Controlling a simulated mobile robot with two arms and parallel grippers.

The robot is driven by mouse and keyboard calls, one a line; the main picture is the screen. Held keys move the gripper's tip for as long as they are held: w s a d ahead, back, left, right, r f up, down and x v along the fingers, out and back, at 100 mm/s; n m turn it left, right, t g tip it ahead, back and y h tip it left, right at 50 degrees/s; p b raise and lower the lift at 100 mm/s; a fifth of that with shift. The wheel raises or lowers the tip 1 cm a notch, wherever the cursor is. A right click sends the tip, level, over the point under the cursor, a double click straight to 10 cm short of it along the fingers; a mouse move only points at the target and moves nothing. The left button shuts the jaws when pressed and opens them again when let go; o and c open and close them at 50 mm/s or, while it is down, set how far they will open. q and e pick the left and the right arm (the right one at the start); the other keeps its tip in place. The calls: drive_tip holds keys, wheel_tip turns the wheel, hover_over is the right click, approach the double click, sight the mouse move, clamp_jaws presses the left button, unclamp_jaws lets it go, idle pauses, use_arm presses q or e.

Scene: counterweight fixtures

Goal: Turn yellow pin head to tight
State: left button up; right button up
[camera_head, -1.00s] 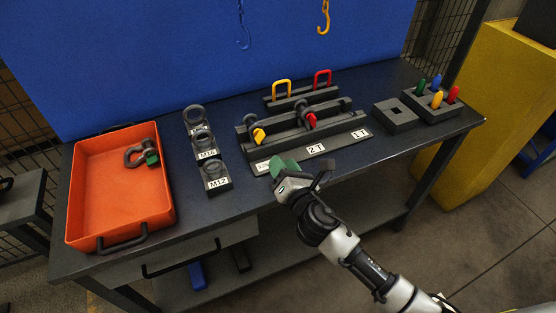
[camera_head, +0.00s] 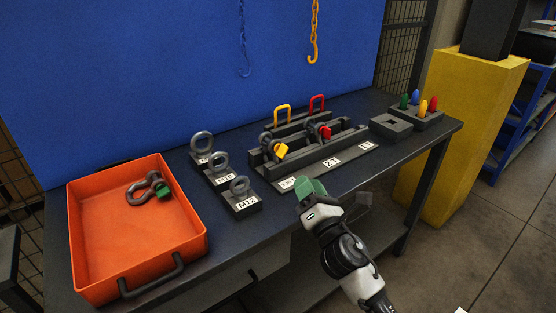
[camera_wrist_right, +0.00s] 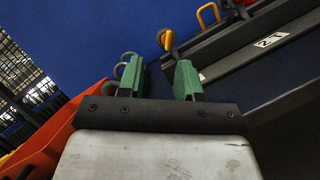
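The yellow pin head (camera_head: 281,151) is on the left shackle in the dark fixture rack (camera_head: 320,160), behind the label strip. It also shows near the top of the right wrist view (camera_wrist_right: 169,40). A red pin head (camera_head: 325,132) sits to its right in the same rack. My right gripper (camera_head: 311,189) is in front of the rack's left end, below and apart from the yellow pin head. In the right wrist view its two green fingers (camera_wrist_right: 158,80) stand apart with nothing held between them. Whether the yellow pin is tight cannot be told. My left gripper is out of view.
An orange tray (camera_head: 95,205) holding a shackle with a green pin (camera_head: 161,191) is at the left. Labelled eye bolts (camera_head: 220,165) stand between tray and rack. A block with coloured pegs (camera_head: 425,119) is at the right. The table front is clear.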

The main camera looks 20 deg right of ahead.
sight(285, 154)
drive_tip(key=w, duration=0.4)
drive_tip(key=shift+a, duration=0.15)
drive_tip(key=x, duration=0.2)
drive_tip(key=f+x, duration=0.1)
drive_tip(key=x, duration=0.5)
drive_tip(key=shift+w+a+f+b, duration=0.25)
drive_tip(key=shift+w+f+b, duration=0.1)
drive_tip(key=shift+w+b, duration=0.05)
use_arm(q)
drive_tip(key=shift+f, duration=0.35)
use_arm(e)
drive_tip(key=shift+w+r, duration=0.15)
drive_tip(key=shift+w, duration=0.25)
drive_tip(key=c, duration=0.6)
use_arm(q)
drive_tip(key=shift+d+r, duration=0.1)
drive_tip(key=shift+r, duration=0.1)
use_arm(e)
drive_tip(key=shift+m, duration=0.3)
